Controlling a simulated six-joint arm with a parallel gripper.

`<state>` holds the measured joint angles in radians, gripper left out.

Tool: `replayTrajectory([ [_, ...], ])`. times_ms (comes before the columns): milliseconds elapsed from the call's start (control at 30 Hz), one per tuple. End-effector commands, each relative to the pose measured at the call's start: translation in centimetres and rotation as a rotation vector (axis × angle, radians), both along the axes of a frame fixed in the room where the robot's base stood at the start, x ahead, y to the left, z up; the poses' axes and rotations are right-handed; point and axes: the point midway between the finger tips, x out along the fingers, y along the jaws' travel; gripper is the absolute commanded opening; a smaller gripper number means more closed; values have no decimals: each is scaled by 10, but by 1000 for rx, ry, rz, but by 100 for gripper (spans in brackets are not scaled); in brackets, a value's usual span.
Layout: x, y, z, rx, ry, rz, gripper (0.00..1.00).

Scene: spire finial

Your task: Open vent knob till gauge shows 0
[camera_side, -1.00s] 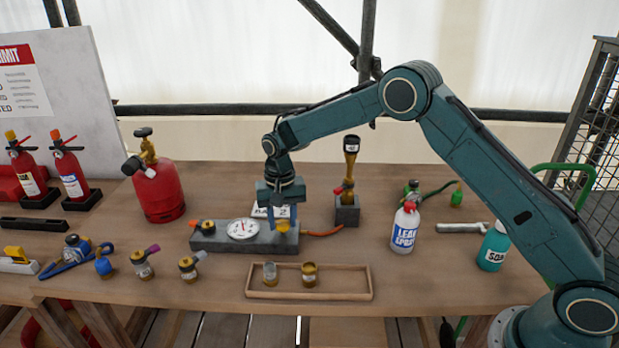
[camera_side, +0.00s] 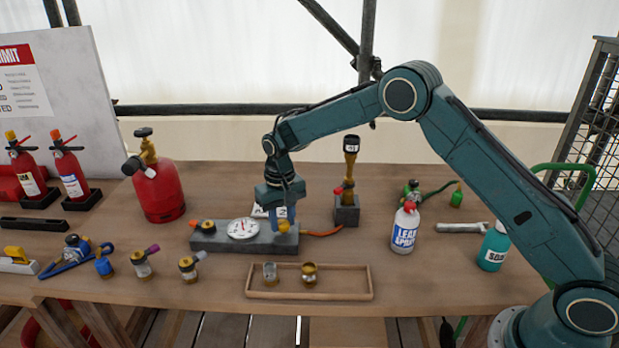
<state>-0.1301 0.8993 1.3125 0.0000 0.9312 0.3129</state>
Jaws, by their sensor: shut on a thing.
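A grey test block (camera_side: 212,241) lies on the wooden bench. It carries a round white gauge (camera_side: 243,229) with a dial; the needle reading is too small to tell. A yellow vent knob (camera_side: 284,226) sits at the block's right end. My gripper (camera_side: 283,215) points down over that end and is shut on the yellow knob, whose lower part shows below the fingers. Another yellow-orange knob (camera_side: 208,226) with a red lever is at the block's left end. An orange hose (camera_side: 322,233) leaves the block's right end.
A red gas cylinder (camera_side: 162,188) stands at left. A burner on a grey stand (camera_side: 347,212) is close right of my gripper. A wooden tray (camera_side: 340,295) with two fittings lies in front. A leak spray bottle (camera_side: 405,228) stands right.

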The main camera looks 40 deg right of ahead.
Motion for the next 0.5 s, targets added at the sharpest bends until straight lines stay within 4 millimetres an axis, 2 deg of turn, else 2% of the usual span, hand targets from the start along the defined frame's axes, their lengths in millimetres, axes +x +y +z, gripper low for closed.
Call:
replayTrajectory([
  [500,1,0,0,0,-5,480,9],
])
